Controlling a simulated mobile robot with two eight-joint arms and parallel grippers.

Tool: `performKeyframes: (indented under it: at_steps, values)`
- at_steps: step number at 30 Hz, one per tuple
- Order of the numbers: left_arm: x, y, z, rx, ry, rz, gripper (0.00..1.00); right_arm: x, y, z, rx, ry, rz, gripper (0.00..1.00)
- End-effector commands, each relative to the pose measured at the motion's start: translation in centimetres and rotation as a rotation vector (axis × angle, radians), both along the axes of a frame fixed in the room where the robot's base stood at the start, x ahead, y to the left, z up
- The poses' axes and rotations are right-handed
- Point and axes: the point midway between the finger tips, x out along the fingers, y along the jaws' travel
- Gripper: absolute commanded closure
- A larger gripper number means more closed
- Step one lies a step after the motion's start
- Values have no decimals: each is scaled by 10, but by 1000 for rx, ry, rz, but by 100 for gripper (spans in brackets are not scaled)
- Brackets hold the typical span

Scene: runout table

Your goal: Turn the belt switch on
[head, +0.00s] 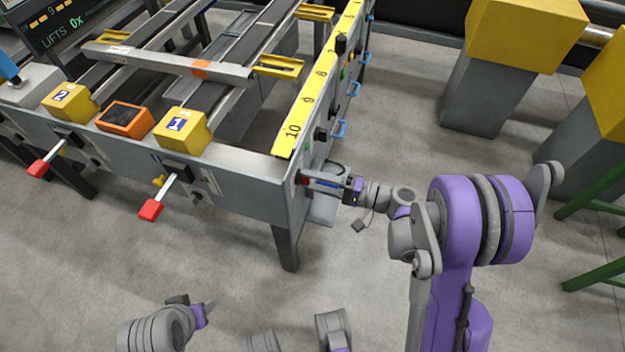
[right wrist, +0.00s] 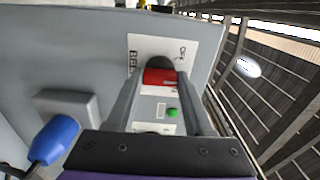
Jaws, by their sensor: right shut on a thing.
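The belt switch is a red knob (right wrist: 158,77) on a white label plate (right wrist: 145,48) on the grey end panel of the runout table. Part of the lettering "BEL" and "OFF" can be read on the plate. My right gripper (right wrist: 157,85) has its two fingers shut on the knob, one on each side. In the head view the right gripper (head: 313,182) reaches the table's end panel from the right, with a little red at its tips. My left gripper (head: 208,305) is low in the head view, away from the table; its jaw opening is unclear.
A green button (right wrist: 172,112) sits on the plate beside the knob. A blue handle (right wrist: 55,140) sticks out near the right gripper. Red-ended levers (head: 151,210) project from the table's front.

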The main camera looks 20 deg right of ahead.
Motion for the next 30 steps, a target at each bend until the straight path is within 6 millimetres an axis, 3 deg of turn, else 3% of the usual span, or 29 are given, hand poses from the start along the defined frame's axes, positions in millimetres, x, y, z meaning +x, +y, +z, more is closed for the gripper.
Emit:
performKeyframes:
  at_steps: [18,30]
  values:
    - [2,0,-14,0,4,0,50,0,0,-1,314,466,-1,100]
    - [2,0,-17,0,5,0,50,0,0,0,434,644,-1,100]
